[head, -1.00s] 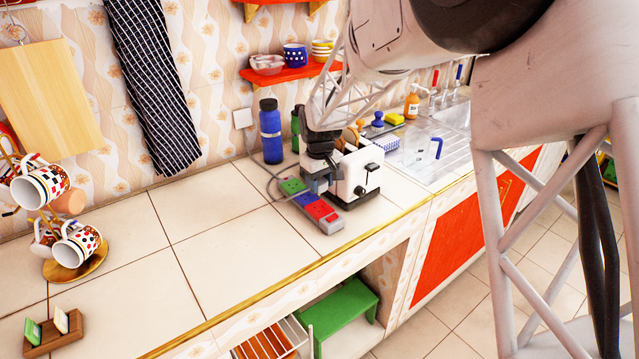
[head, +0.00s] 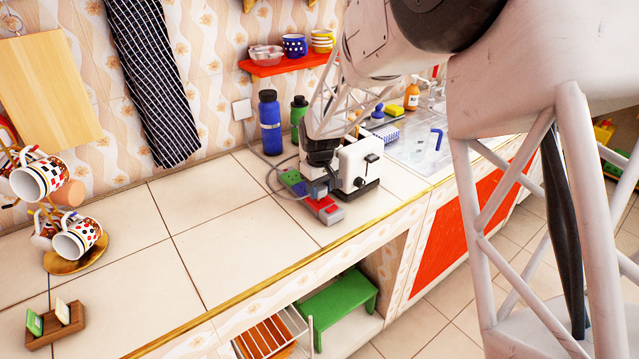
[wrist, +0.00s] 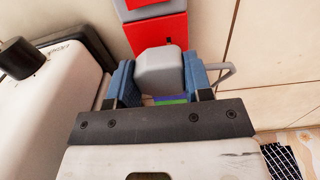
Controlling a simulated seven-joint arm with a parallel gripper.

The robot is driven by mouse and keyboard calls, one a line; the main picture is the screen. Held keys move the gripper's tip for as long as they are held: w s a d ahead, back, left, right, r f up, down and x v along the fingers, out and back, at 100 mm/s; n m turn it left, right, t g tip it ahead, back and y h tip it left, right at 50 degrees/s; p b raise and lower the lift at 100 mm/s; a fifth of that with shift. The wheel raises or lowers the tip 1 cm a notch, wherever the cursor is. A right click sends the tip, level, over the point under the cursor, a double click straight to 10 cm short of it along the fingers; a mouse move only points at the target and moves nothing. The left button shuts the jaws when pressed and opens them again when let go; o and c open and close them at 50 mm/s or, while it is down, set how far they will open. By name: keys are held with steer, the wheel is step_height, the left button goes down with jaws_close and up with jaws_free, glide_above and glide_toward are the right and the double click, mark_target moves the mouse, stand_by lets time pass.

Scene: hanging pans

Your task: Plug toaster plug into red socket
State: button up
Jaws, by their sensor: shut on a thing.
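The power strip (head: 333,218) lies on the counter, with a green section (head: 292,181) at its far end and red sections toward its near end. My gripper (wrist: 160,74) is shut on the grey toaster plug (wrist: 160,66), between its blue finger pads. In the wrist view the plug overlaps the near edge of the red socket (wrist: 158,34). Whether its prongs touch the socket is hidden. The white toaster (head: 358,163) stands beside the strip, on the right.
A grey cable (head: 272,180) loops at the strip's left. A blue bottle (head: 270,125) and a green bottle (head: 299,112) stand behind. The sink (head: 420,140) is to the right. The counter (head: 220,235) left of the strip is clear, up to the mug stand (head: 75,262).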

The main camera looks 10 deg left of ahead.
mark_target(320, 187)
steer(key=shift+f, duration=0.3)
steer(key=shift+f, duration=0.55)
stand_by(2.3)
steer(key=o, duration=1)
steer(key=shift+r, duration=3.9)
